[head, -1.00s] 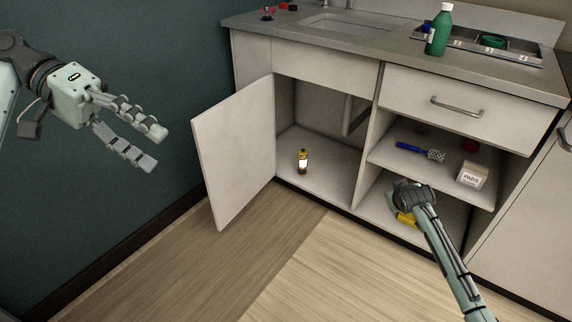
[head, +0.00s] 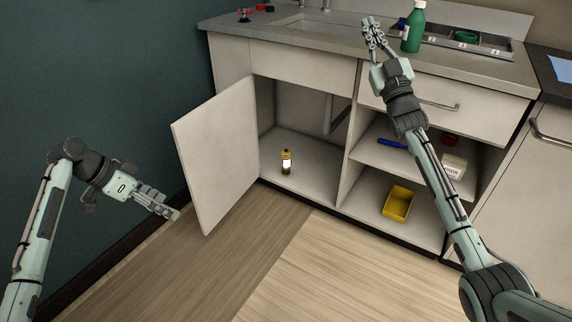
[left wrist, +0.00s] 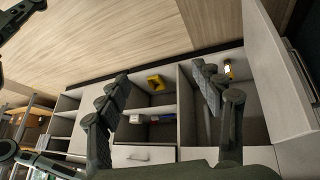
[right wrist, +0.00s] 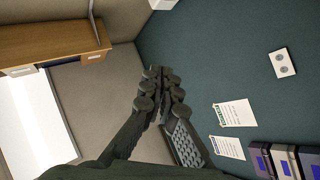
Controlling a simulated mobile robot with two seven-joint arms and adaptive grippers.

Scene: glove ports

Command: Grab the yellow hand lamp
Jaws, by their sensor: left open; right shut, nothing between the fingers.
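The yellow hand lamp (head: 286,162), a small upright thing with a yellow top, bright white middle and dark base, stands on the floor of the open left cabinet compartment. It also shows small in the left wrist view (left wrist: 228,68). My left gripper (head: 160,204) is open and empty, low and left of the open cabinet door, well apart from the lamp. Its spread fingers show in the left wrist view (left wrist: 165,82). My right gripper (head: 373,28) is shut and empty, raised in front of the counter's back area; its fingers meet in the right wrist view (right wrist: 158,85).
The open cabinet door (head: 215,155) stands between my left gripper and the lamp. A yellow bin (head: 397,204) sits in the lower right compartment. A blue-handled brush (head: 391,144) and a pads box (head: 453,167) are on the shelf above. A green bottle (head: 413,27) stands on the counter.

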